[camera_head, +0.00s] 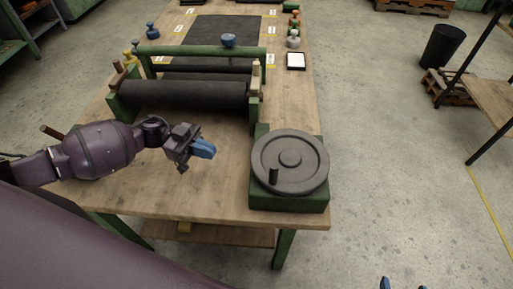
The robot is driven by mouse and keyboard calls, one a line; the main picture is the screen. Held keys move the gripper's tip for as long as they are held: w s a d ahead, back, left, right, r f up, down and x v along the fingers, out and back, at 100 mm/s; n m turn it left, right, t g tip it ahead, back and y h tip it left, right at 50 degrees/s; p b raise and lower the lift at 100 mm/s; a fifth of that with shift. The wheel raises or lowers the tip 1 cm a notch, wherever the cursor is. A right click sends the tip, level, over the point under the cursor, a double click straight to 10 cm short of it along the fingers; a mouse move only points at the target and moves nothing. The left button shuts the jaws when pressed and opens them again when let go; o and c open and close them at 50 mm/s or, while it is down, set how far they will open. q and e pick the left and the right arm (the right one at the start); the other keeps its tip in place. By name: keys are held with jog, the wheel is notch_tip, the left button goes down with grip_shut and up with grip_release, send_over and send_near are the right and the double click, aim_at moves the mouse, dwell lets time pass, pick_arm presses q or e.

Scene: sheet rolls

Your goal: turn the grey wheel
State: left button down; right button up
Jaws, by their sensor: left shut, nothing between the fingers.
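The grey wheel (306,171) lies flat on a green base (290,201) at the table's front right corner. It has a round hub in the middle and a dark upright handle (273,175) near its front left rim. My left gripper (206,149), with blue fingertips, is above the table to the left of the wheel, clearly apart from it. It is shut and empty. Only the blue fingertips of my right gripper (403,286) show at the bottom edge, apart from each other, right of the table. The rest of that gripper is out of view.
A green-framed roller press (185,95) with dark rollers stands on the table behind my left gripper. A dark sheet (222,29), a small white-topped tray (296,61) and several small weights lie farther back. The wooden tabletop (215,190) left of the wheel is clear.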

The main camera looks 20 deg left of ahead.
aim_at(259, 177)
pick_arm(q)
jog(key=d, duration=0.4)
jog(key=d+p, duration=0.1)
jog(key=d, duration=0.4)
jog(key=s+d+p, duration=0.1)
jog(key=d, duration=0.3)
jog(key=shift+d+r, duration=0.15)
jog(key=shift+d, duration=0.3)
pick_arm(e)
notch_tip(259, 177, up, 2)
jog(key=shift+s+r, duration=0.15)
jog(key=shift+r, duration=0.1)
jog(key=shift+f, duration=0.1)
